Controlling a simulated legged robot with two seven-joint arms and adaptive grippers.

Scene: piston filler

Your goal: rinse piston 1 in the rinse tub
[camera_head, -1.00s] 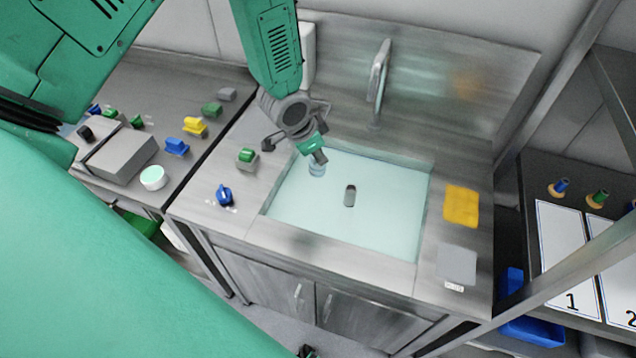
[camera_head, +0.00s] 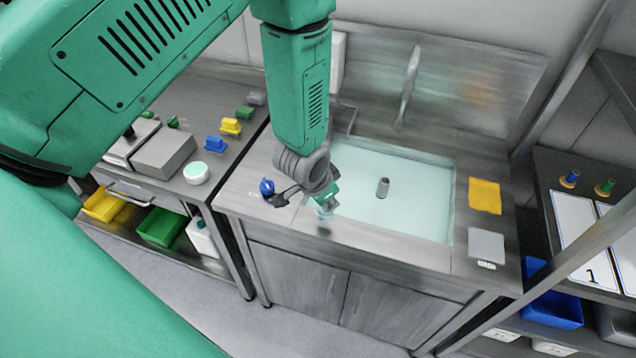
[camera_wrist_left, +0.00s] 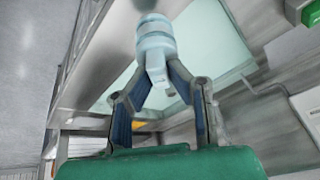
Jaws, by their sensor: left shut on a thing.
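The rinse tub (camera_head: 449,200) is a rectangular basin with pale turquoise water, set in the steel counter; its water also shows in the wrist view (camera_wrist_left: 215,45). My left gripper (camera_head: 324,198) is at the tub's front left corner, fingers pointing down. It is shut on a pale blue and white piston (camera_wrist_left: 155,45). In the head view the piston (camera_head: 325,212) shows small beneath the fingers, close to the tub's edge. I cannot tell whether it touches water or rim. A grey cylinder (camera_head: 383,187) stands in the tub. My right gripper is not in view.
A faucet (camera_head: 408,85) rises behind the tub. A blue part (camera_head: 267,187) is on the counter left of the gripper. A yellow cloth (camera_head: 485,196) and a grey plate (camera_head: 486,245) lie right of the tub. The left bench holds coloured parts and a grey box (camera_head: 165,153).

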